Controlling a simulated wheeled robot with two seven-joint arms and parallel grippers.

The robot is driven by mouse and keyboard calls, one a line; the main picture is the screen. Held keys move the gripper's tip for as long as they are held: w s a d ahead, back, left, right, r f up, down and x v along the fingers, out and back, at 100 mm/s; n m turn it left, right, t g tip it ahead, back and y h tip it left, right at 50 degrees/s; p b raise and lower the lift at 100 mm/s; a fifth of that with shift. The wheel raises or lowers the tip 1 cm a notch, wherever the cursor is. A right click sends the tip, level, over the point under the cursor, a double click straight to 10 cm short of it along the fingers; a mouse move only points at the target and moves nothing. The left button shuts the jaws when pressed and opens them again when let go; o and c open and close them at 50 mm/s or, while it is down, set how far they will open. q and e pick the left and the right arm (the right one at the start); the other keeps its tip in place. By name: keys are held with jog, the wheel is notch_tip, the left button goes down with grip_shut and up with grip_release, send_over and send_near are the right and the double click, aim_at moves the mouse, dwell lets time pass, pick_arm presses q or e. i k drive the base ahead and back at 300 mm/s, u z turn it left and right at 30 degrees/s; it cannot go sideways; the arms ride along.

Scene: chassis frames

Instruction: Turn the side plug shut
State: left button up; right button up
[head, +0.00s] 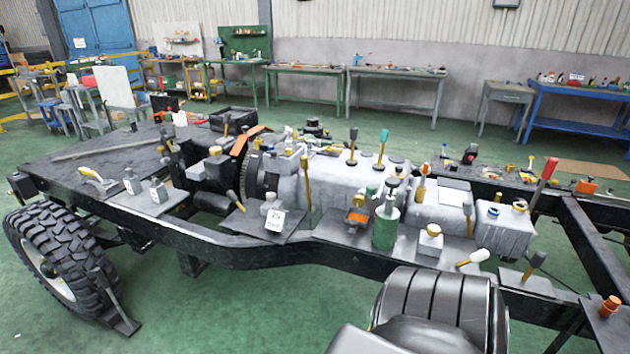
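A long black vehicle chassis frame (265,258) crosses the view, with a grey engine and gearbox casing (330,190) along its middle. I cannot tell which fitting is the side plug. Neither of my grippers is in view.
Levers and tools stand along the frame, including a red-handled lever (546,172). A treaded wheel (62,262) is at the left. A large dark ribbed shape (440,300) blocks the bottom centre. Workbenches (395,72) line the back wall. Green floor (220,320) is clear at lower left.

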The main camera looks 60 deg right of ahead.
aim_at(358, 201)
jog(key=z, duration=0.2)
jog(key=i, duration=0.65)
jog(key=z, duration=0.85)
jog(key=i, duration=0.35)
jog(key=z, duration=0.45)
